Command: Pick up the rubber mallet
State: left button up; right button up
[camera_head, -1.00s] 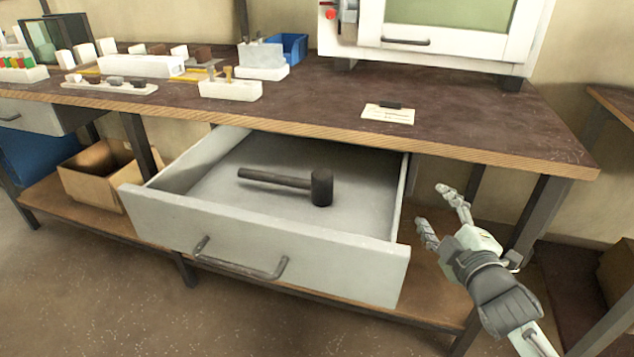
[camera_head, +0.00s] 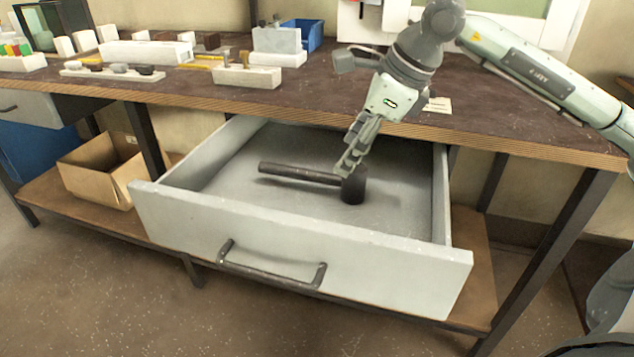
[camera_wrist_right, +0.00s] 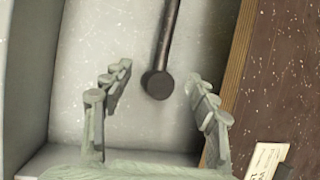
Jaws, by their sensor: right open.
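The rubber mallet (camera_head: 300,173) lies in the open grey drawer (camera_head: 220,200), its dark handle pointing left and its black head at the right. My right gripper (camera_head: 347,168) points down into the drawer and overlaps the mallet near its head in the head view. In the right wrist view, the mallet's head (camera_wrist_right: 158,84) shows between the two spread fingers of my right gripper (camera_wrist_right: 158,92), with a gap on each side. The gripper is open and holds nothing. My left gripper does not show.
The bench top's front edge (camera_head: 480,146) runs just behind and above the drawer. A label card (camera_head: 438,105) lies on the bench near my right arm. Holders and blocks (camera_head: 247,76) stand on the left of the bench. A cardboard box (camera_head: 100,170) sits on the lower shelf.

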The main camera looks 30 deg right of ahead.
aim_at(308, 175)
jog(key=shift+h, duration=0.4)
jog(key=x, duration=0.5)
jog(key=d+x, duration=0.1)
jog(key=x, duration=0.1)
jog(key=shift+s+f+p, duration=0.1)
jog(key=shift+f+p, duration=0.2)
jog(key=shift+f, duration=0.1)
grip_shut()
